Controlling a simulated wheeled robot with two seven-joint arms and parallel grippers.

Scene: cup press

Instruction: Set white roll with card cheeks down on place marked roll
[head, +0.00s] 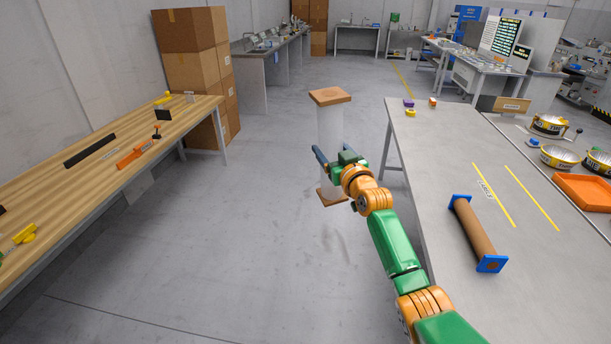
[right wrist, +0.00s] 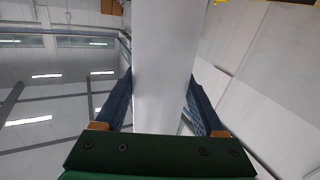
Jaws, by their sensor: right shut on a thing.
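The white roll (head: 329,128) has a square brown card cheek at each end. My right gripper (head: 331,157) is shut around its white middle and holds it upright, in the air over the gap left of the grey table. In the right wrist view the white roll (right wrist: 168,60) stands between the two blue fingers (right wrist: 160,100); its ends are outside that view. The marked place (head: 512,196) is a strip between two yellow lines on the grey table, with small lettering by the left line. It is bare. My left gripper is not in view.
A brown roll with blue cheeks (head: 473,232) lies on the grey table (head: 430,150), left of the marked place. An orange tray (head: 584,193) and yellow-banded bowls (head: 558,156) are at the right. A wooden bench (head: 95,175) stands at the left, with open floor between.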

